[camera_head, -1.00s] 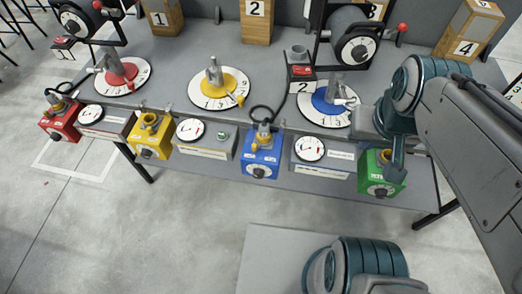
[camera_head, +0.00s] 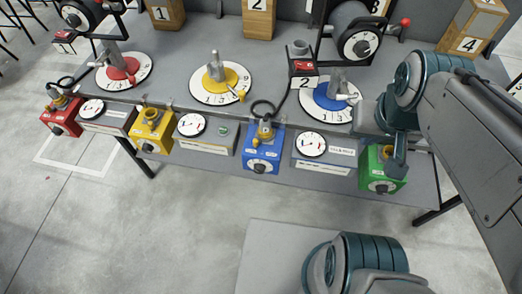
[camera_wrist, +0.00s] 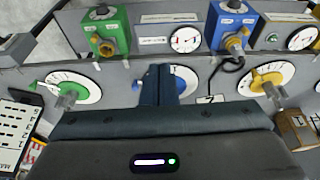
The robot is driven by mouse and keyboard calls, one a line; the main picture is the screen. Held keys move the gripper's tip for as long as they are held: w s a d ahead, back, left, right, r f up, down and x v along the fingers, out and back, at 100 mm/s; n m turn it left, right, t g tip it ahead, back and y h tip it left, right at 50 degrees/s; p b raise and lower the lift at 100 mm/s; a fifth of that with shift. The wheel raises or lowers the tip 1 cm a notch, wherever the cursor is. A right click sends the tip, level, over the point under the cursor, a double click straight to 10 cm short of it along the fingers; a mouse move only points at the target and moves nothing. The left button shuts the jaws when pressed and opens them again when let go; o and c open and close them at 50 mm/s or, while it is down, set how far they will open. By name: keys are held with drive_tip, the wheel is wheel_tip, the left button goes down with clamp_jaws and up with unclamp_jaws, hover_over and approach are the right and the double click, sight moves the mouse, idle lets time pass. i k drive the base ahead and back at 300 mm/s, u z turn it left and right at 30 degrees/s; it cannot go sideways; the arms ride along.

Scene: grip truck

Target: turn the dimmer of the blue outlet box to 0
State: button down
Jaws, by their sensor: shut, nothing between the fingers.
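The blue outlet box (camera_head: 262,152) hangs at the bench's front edge, left of the green one. Its dark dimmer knob (camera_head: 259,168) is on the front face; its setting is too small to read. A yellow plug with a cable sits on top of the box. In the wrist view the blue box (camera_wrist: 233,22) is at the upper right, upside down, its knob (camera_wrist: 235,5) at the top edge. My gripper (camera_wrist: 158,72) is shut and empty, in front of the blue-centred dial and apart from the blue box.
The green outlet box (camera_head: 381,168) is close below my arm. A gauge panel (camera_head: 324,150) lies between the blue and green boxes. The blue-centred dial (camera_head: 322,107) with its upright valve stands behind. Open floor (camera_head: 190,220) lies in front of the bench.

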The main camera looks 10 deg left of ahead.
sight(259, 169)
drive_tip(key=u, duration=1.15)
drive_tip(key=k, duration=0.5)
drive_tip(key=z, duration=0.55)
